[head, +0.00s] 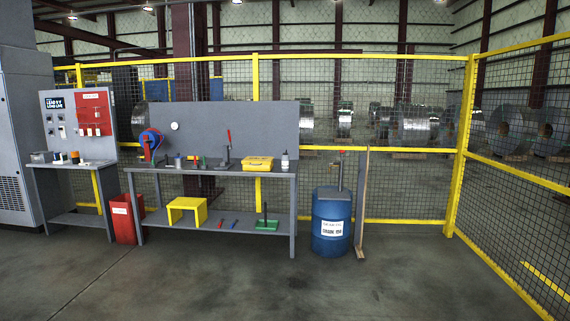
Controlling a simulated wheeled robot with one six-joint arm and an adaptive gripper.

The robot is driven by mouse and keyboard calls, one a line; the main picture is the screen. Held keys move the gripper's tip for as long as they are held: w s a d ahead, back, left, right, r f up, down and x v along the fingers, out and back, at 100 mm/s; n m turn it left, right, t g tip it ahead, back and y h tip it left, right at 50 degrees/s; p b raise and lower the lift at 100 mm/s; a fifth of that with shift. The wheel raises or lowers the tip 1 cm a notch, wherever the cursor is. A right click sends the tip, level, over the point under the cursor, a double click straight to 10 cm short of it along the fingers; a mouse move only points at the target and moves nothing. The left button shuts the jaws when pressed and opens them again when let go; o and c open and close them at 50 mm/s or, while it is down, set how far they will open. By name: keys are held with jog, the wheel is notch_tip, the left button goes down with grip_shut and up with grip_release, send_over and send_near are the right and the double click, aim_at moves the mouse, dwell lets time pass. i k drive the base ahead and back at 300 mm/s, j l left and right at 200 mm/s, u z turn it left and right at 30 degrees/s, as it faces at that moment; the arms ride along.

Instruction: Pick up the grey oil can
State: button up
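A small pale grey bottle-like can with a dark top (285,161) stands upright near the right end of the grey workbench (228,173). It looks like the best match for the grey oil can, but it is too small to be sure. A yellow case (258,163) lies just to its left. My gripper is not in view.
A blue drum (331,220) and an upright wooden post (361,205) stand right of the bench. A red bin (126,219) stands at its left. A yellow step stool (187,211) is on the lower shelf. Yellow-framed mesh fencing (460,150) closes the back and right. The front floor is clear.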

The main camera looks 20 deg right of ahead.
aim_at(285, 158)
jog(key=i+z, duration=0.25)
jog(key=i, duration=0.45)
jog(key=i+j, duration=0.1)
jog(key=i, duration=3.7)
jog(key=l+z, duration=0.05)
jog(key=l, duration=0.1)
